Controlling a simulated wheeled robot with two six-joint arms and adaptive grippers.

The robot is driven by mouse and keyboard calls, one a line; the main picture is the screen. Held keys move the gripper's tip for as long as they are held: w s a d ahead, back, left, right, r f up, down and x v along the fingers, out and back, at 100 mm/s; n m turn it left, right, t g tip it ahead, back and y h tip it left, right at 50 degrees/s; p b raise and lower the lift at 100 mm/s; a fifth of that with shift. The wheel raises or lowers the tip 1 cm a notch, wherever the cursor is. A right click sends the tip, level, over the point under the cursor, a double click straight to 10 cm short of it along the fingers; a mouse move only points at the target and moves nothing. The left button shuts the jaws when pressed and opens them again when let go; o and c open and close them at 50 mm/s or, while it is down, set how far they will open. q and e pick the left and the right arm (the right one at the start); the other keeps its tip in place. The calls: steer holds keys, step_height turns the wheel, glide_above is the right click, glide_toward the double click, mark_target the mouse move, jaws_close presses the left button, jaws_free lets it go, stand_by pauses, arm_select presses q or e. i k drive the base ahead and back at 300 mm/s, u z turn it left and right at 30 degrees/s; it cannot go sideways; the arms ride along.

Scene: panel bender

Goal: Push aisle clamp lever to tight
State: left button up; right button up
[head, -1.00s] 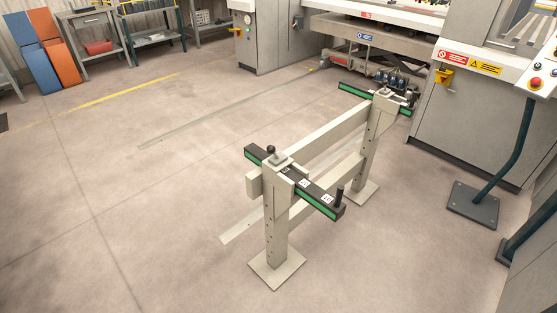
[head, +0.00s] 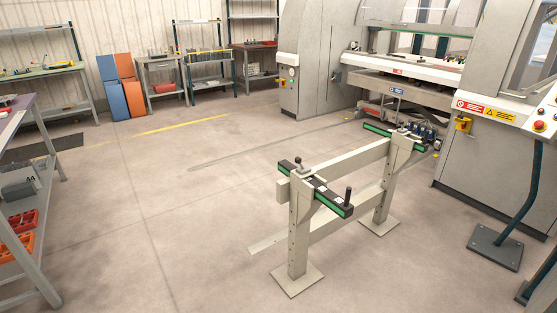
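A beige stand (head: 345,160) with two posts on square foot plates stands on the floor, right of centre in the head view. A dark bar with a green side strip (head: 330,200) crosses the top of its near post. A small lever with a dark knob (head: 299,163) rises at the near post's top. A dark upright handle (head: 348,195) stands at the bar's right end. A second green-edged bar (head: 377,129) tops the far post, with several dark fittings beside it. I cannot tell which of these is the aisle clamp lever. Neither gripper is in view.
The large grey machine (head: 495,150) stands behind and right of the stand, with a pedestal base plate (head: 494,246) on the floor. A shelf unit with red and orange bins (head: 20,218) is at the left edge. Open floor (head: 170,220) lies left of the stand.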

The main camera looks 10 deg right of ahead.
mark_target(298, 160)
steer(key=u, duration=0.8)
steer(key=i, duration=1.85)
steer(key=z, duration=0.4)
